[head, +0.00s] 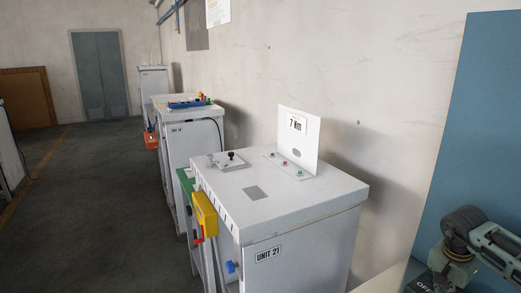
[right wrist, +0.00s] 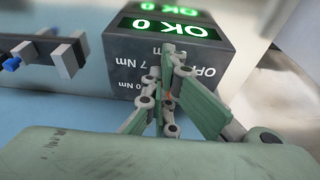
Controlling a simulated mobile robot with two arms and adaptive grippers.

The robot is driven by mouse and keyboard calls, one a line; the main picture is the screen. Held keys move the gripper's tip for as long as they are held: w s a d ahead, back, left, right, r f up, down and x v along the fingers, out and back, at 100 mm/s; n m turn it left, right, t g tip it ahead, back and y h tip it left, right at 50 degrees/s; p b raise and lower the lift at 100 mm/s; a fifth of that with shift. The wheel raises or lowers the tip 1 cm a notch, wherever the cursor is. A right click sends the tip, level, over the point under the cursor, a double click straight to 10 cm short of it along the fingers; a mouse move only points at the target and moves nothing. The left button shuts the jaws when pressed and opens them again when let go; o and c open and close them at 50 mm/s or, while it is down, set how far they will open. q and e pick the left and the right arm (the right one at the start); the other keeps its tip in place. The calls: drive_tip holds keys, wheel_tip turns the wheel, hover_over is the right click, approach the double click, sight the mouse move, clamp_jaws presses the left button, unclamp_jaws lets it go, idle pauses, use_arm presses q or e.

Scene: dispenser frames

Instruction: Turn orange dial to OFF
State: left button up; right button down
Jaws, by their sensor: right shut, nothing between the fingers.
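A dark box (right wrist: 125,52) fills the middle of the right wrist view, with green lit "OK 0" displays and upside-down labels including "OFF" and "7 Nm". My left gripper is out of view.
A blue panel (head: 461,120) stands behind my right arm. Left of the box in the wrist view, grey blocks (right wrist: 68,58) and a blue knob (right wrist: 11,63) stick out. A white cabinet (head: 300,215) marked "UNIT 21" stands left of my arm, with open floor (head: 90,210) further left.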

drive_tip(key=shift+a, duration=0.1)
drive_tip(key=shift+w+a+f, duration=0.1)
drive_tip(key=shift+w+a, duration=0.05)
drive_tip(key=shift+w, duration=0.25)
drive_tip(key=shift+w+a, duration=0.15)
drive_tip(key=shift+w, duration=0.45)
drive_tip(key=shift+w, duration=0.1)
drive_tip(key=shift+a+p, duration=0.15)
drive_tip(key=shift+p, duration=0.2)
drive_tip(key=shift+a, duration=0.3)
drive_tip(key=d+p+v, duration=0.1)
drive_tip(key=p+v, duration=0.3)
drive_tip(key=v, duration=0.2)
drive_tip(key=shift+w+d, duration=0.15)
drive_tip(key=shift+w, duration=0.1)
